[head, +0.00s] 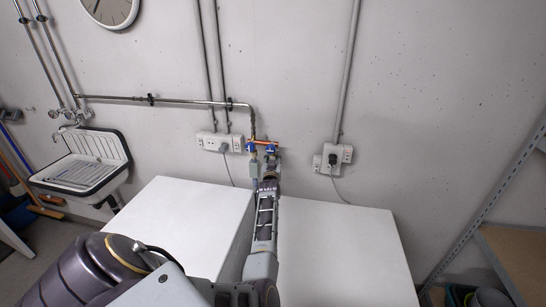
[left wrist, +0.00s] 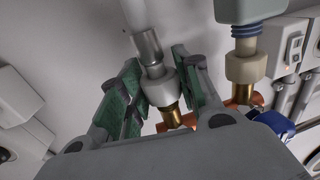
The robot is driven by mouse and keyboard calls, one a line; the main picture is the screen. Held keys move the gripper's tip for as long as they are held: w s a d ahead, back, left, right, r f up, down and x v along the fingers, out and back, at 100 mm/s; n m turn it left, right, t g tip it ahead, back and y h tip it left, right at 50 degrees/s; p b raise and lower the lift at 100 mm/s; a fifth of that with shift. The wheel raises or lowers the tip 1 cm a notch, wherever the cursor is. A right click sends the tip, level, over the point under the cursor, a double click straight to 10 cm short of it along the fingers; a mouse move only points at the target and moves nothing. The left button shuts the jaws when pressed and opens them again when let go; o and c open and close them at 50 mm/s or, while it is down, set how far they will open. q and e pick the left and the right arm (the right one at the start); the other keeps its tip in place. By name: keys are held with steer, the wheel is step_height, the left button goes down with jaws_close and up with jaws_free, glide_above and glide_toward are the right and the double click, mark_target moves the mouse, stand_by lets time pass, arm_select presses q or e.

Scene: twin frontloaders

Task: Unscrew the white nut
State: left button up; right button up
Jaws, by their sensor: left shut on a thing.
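My left gripper (head: 264,165) reaches up to the pipe fittings on the wall between the two white machines. In the left wrist view its green-padded fingers (left wrist: 157,82) are on either side of a white nut (left wrist: 160,88) and shut on it. The nut sits at the end of a white hose with a grey metal sleeve, above a brass threaded end (left wrist: 172,116). A second off-white nut (left wrist: 247,69) is to the right on another brass fitting, under a grey-green block with blue rings. My right gripper is in neither view.
A copper manifold (left wrist: 240,117) with a blue valve handle (left wrist: 276,123) lies close behind the fingers. Wall sockets (head: 222,142) are left of the fittings, and another socket (head: 336,157) is right. White machine tops (head: 340,245) lie below; a sink (head: 85,163) is far left.

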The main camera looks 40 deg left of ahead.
arm_select(q)
steer(key=shift+a+r+m+t+h, duration=0.2)
steer(key=shift+m+t+h, duration=0.1)
steer(key=shift+m, duration=0.1)
steer(key=shift+f+m+h+p, duration=0.1)
steer(key=shift+m+h+p, duration=0.2)
steer(key=shift+h+p, duration=0.1)
steer(key=shift+t+h, duration=0.4)
steer(key=shift+t, duration=0.2)
steer(key=shift+m+h, duration=0.5)
steer(key=shift+m+t+h, duration=0.4)
steer(key=shift+h, duration=0.1)
steer(key=shift+m+t+h+b, duration=0.3)
steer(key=shift+m+h+b, duration=0.3)
steer(key=shift+h, duration=0.1)
steer(key=shift+h, duration=0.5)
steer(key=shift+d+m+h+b, duration=0.1)
steer(key=shift+m+h+b, duration=0.2)
steer(key=shift+m+b, duration=0.15)
